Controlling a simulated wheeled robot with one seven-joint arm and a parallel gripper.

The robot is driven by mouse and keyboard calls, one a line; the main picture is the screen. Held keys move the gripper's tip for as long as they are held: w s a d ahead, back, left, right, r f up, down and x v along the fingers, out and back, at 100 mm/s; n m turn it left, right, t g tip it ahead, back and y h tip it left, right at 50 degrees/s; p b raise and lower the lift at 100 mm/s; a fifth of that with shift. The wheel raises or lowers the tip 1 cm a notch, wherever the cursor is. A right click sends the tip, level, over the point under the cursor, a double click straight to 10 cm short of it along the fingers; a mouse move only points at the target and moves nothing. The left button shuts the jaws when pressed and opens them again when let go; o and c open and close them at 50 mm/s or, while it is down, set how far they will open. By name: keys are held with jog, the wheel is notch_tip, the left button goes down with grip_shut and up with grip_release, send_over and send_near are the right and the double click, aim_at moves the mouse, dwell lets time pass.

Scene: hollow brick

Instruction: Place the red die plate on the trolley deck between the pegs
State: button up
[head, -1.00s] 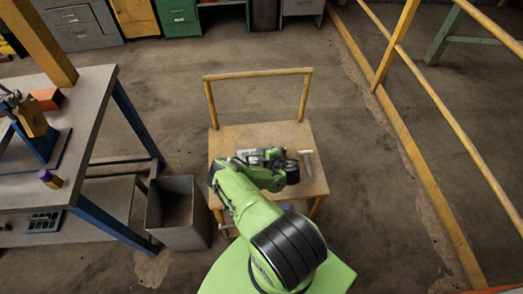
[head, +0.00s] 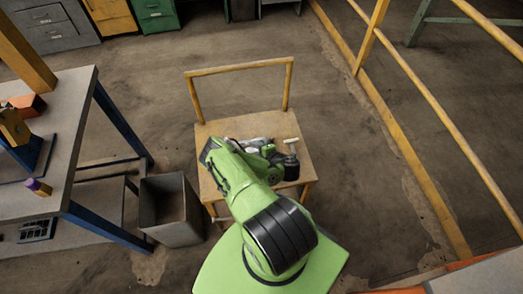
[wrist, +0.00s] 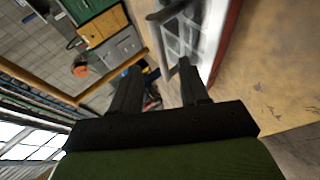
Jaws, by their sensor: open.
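The trolley (head: 210,185) stands in the middle of the head view, with a tan deck and a yellow handle at the far side. My arm reaches over the deck and hides much of it. My gripper (wrist: 159,64) is open in the wrist view, with nothing seen between its fingers. A thing with a red edge (wrist: 228,40) and a pale grey, patterned face shows beyond the right finger, beside a tan surface (wrist: 275,65). I cannot tell whether it is the die plate, or whether the finger touches it. The pegs cannot be made out clearly.
A grey bin (head: 172,237) stands left of the trolley. A workbench (head: 75,130) with blue legs is at the left. A yellow railing (head: 440,145) runs along the right. Bare floor lies around the trolley.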

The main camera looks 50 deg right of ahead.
jog(key=v, duration=0.5)
jog(key=w+d+r+m+g+h, duration=0.1)
jog(key=w+d+r+m+h, duration=0.3)
jog(key=r, duration=0.4)
jog(key=w+d+r+m+h, duration=0.3)
jog(key=w+r+m, duration=0.1)
jog(key=w+r, duration=0.25)
jog(key=w+a+r+m+g, duration=0.1)
jog(key=a+r+m, duration=0.15)
jog(key=r, duration=0.35)
jog(key=w+a+r+m+g, duration=0.2)
jog(key=r+m, duration=0.2)
jog(key=r, duration=0.2)
jog(key=s+a+r+m+y, duration=0.1)
jog(key=s+a+r+y, duration=0.15)
jog(key=a+r, duration=0.45)
jog(key=s+a+r+y, duration=0.25)
jog(key=a+r, duration=0.25)
jog(key=a, duration=0.4)
jog(key=s+a+r+n+g+y, duration=0.1)
jog(key=s+a+r+y, duration=0.1)
jog(key=s+a, duration=0.5)
jog(key=s+a+r+n+y, duration=0.2)
jog(key=s+a+r, duration=0.1)
jog(key=s+a, duration=0.5)
jog(key=shift+s+r+g+y+p, duration=0.3)
jog(key=shift+s+g+y+p, duration=0.1)
jog(key=shift+s, duration=0.8)
